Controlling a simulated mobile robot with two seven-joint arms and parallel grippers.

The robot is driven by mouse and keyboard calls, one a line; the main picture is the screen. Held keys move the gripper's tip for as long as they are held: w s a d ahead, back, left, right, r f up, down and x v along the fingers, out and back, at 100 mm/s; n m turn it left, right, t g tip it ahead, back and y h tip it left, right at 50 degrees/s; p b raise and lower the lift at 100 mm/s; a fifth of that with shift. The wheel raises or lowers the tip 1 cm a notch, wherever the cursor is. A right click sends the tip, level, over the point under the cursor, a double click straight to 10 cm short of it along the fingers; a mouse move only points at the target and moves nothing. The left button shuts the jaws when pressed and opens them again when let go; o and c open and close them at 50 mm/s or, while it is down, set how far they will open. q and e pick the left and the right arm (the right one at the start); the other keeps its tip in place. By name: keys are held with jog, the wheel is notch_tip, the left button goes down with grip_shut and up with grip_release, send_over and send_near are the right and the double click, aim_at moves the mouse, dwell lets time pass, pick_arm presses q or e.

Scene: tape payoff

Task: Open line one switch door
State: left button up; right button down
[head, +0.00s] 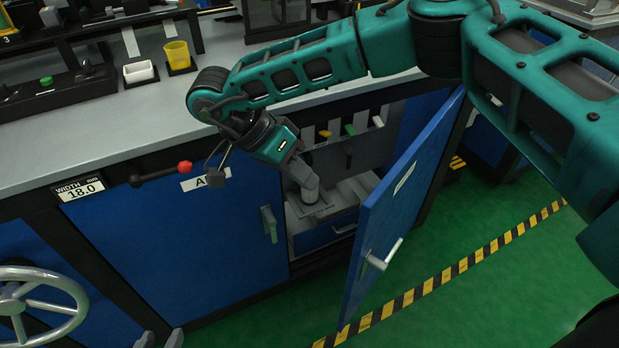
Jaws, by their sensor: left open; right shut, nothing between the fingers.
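A blue cabinet door (402,205) stands swung open, with a bar handle (381,258) on its face. Its white label is too slanted to read, so I cannot tell whether it is the line one switch door. Behind it, the open compartment (358,160) shows several coloured levers and a grey tray. My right gripper (309,193) appears shut and empty at the compartment's left side, above the tray. A closed blue door (170,250) with a grey handle (270,224) is to its left; its label is partly covered, showing "A".
The grey worktop (130,130) above holds a yellow cup (177,55) and a white tray (139,72). A red-knobbed lever (184,167) juts from its front. A handwheel (40,300) is at lower left. Green floor with a striped line (440,278) is clear at right.

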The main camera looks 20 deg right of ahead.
jog(key=s+d+f+b, duration=0.1)
jog(key=s+d+f, duration=0.4)
jog(key=d+f, duration=0.1)
dwell(0.3)
jog(key=shift+s+d, duration=0.1)
jog(key=shift+s, duration=0.05)
